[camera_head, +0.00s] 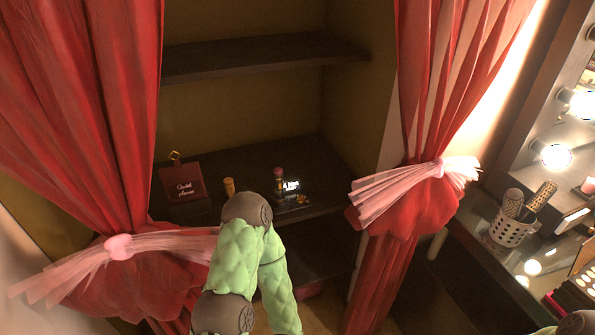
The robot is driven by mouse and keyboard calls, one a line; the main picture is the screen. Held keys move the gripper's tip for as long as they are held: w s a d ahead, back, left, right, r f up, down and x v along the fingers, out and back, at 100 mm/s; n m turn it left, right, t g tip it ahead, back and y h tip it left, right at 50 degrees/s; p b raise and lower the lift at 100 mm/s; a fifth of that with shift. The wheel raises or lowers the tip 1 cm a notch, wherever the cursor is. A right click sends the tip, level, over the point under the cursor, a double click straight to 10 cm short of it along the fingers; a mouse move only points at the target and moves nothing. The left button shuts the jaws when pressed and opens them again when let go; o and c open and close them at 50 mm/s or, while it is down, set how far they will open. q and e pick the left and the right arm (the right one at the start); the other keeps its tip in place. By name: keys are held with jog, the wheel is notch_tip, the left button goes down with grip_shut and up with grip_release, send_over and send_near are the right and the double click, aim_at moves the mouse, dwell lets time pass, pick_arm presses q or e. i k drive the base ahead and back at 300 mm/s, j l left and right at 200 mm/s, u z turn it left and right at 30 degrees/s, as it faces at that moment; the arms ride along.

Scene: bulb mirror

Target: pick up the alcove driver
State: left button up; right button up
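On the middle shelf (305,152) of the curtained alcove stands a short yellow-orange upright thing (229,186), its lower part hidden by my arm. Right of it is a small upright thing with a pinkish-red top (279,173), next to a dark box with lit white lettering (291,185). I cannot tell which of these, if any, is the alcove driver. A green padded arm of mine rises from the bottom middle and bends in front of the shelf. I cannot tell which arm it is. Neither gripper shows.
A dark red sign (184,185) stands left on the shelf. Tied red curtains, left (85,110) and right (435,90), flank the opening. An empty shelf (260,55) is above. At right, a vanity holds a white perforated cup (508,231) of brushes near lit bulbs.

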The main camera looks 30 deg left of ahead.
aim_at(278, 172)
jog(key=z, duration=2.6)
jog(key=l, duration=0.25)
jog(key=l+u, duration=0.3)
jog(key=u, duration=0.15)
jog(key=l+u, duration=0.3)
jog(key=u, duration=0.2)
jog(key=i+u, duration=0.1)
jog(key=u, duration=2.6)
jog(key=i+l+u, duration=0.15)
jog(key=l, duration=0.25)
jog(key=i+l+u, duration=0.1)
jog(key=l, duration=0.25)
jog(key=i+l+u, duration=0.15)
jog(key=l, duration=0.25)
jog(key=k, duration=0.05)
